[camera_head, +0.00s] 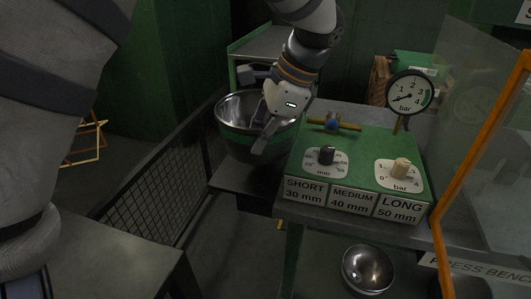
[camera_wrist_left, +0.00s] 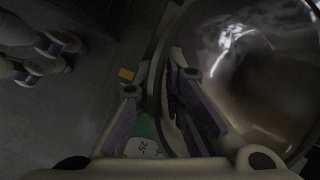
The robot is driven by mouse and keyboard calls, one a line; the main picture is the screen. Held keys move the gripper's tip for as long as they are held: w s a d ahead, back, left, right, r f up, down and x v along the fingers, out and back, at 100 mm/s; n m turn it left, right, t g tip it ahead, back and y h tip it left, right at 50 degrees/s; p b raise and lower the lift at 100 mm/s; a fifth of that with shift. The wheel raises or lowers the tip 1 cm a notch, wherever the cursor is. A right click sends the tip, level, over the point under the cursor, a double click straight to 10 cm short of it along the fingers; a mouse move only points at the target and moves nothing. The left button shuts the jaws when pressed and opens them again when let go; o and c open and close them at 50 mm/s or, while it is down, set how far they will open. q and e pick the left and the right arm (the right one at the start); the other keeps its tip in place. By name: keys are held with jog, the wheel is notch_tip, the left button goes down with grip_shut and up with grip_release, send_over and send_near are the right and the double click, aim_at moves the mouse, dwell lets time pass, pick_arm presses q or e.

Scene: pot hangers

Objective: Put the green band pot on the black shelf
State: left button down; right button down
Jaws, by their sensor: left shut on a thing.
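The green band pot (camera_head: 236,137) is a steel bowl with a dark green band round its outside, upright at the centre left of the head view. The black shelf (camera_head: 232,177) is a dark flat plate directly below it; whether the pot's base touches it I cannot tell. My left gripper (camera_head: 257,108) is shut on the pot's right-hand rim, one finger inside the bowl. In the left wrist view the pot's shiny inside (camera_wrist_left: 245,70) fills the right, with its rim between the fingers (camera_wrist_left: 165,105). My right gripper is out of view.
A green press box (camera_head: 350,155) with knobs and a gauge (camera_head: 409,92) stands close to the right of the pot. A wire mesh panel (camera_head: 150,190) runs along the left. Another steel bowl (camera_head: 368,268) sits lower down. A clear orange-framed guard (camera_head: 480,150) is at right.

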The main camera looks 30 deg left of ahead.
aim_at(255, 158)
pick_arm(q)
jog(key=shift+w+a+f, duration=0.2)
jog(key=shift+a+f, duration=0.05)
jog(key=shift+f, duration=0.2)
jog(key=shift+w+a+f, duration=0.2)
jog(key=shift+f, duration=0.2)
jog(key=f, duration=0.1)
jog(key=a+f, duration=0.1)
jog(key=f, duration=0.1)
jog(key=shift+w+a+f, duration=0.15)
jog(key=shift+w+f, duration=0.1)
jog(key=shift+f, duration=0.4)
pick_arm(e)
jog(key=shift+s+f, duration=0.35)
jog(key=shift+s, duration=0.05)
pick_arm(q)
jog(key=shift+f, duration=0.1)
jog(key=c, duration=2.1)
grip_release()
jog(key=shift+f, duration=0.15)
jog(key=o, duration=0.4)
jog(key=v, duration=1.2)
jog(key=shift+b, duration=0.35)
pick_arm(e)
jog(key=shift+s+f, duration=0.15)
